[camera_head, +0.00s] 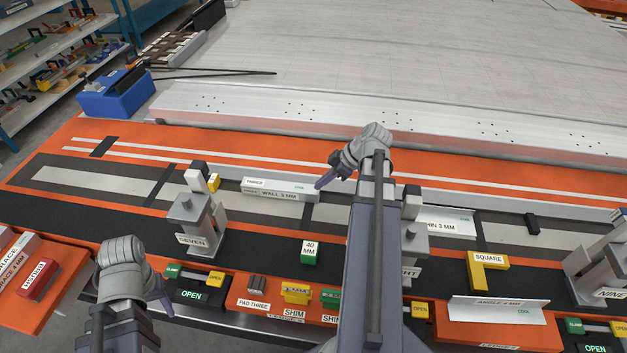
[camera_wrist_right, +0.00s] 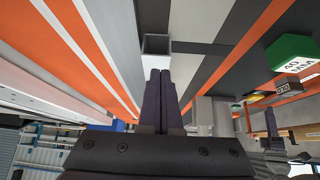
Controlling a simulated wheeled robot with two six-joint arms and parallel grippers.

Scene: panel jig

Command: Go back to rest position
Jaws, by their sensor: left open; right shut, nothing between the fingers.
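My left gripper (camera_head: 168,307) is low at the left in the head view, in front of the jig's front edge. It is open and empty. My right gripper (camera_head: 322,182) reaches over the middle of the jig, its fingers pointing left. They are closed together with nothing between them, as the right wrist view (camera_wrist_right: 160,78) also shows. The fingertips are close to the right end of the grey bar labelled WALL 3 MM (camera_head: 278,190). In the right wrist view the open square end of a light tube (camera_wrist_right: 157,45) shows just beyond the tips.
The clamp SEVEN (camera_head: 201,240) stands between my grippers. The clamp EIGHT (camera_head: 414,245) is right beside my right arm. A green 40 MM block (camera_head: 310,252), a yellow SQUARE (camera_head: 489,262) and the clamp NINE (camera_head: 598,270) are on the jig. A blue box (camera_head: 115,95) is back left.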

